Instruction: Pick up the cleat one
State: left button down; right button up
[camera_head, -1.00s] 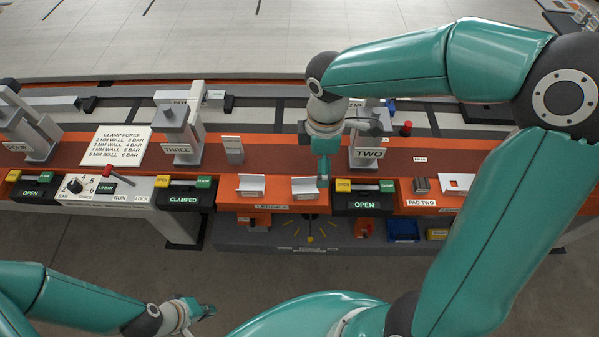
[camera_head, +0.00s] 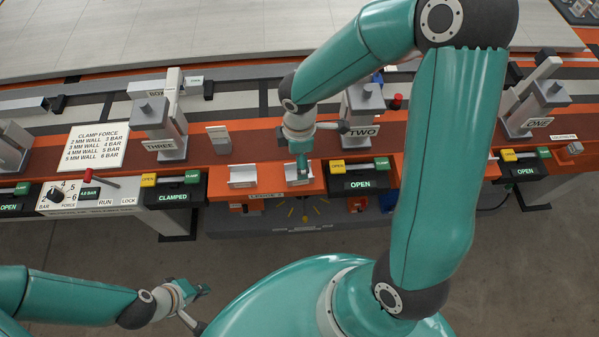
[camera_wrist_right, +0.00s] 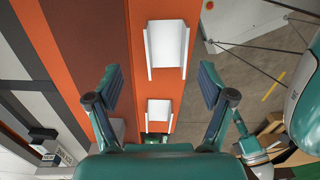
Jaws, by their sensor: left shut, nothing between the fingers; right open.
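Two pale, channel-shaped cleats sit side by side on an orange ledge (camera_head: 262,189): a left cleat (camera_head: 242,175) and a right cleat (camera_head: 270,181). I cannot read which is cleat one. My right gripper (camera_head: 300,171) is over the right end of the ledge and partly hides the right cleat. In the right wrist view, the right gripper (camera_wrist_right: 160,82) is open and empty. A larger cleat (camera_wrist_right: 166,47) lies beyond the fingertips and a smaller one (camera_wrist_right: 158,112) shows between the fingers. My left gripper (camera_head: 200,292) is shut and empty, low at left, away from the bench.
Clamp three (camera_head: 160,128) stands left of the ledge, clamp two (camera_head: 362,108) beside my right gripper, and clamp one (camera_head: 533,100) at far right. A grey upright block (camera_head: 218,139) stands behind the ledge.

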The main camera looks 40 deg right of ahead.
aim_at(290, 169)
jog(key=shift+s+a+f, duration=0.15)
jog(key=shift+f, duration=1.3)
jog(key=shift+s+a+f, duration=0.1)
jog(key=shift+a+f, duration=0.05)
jog(key=shift+f, duration=1.3)
jog(key=shift+r, duration=0.1)
jog(key=c, duration=1.3)
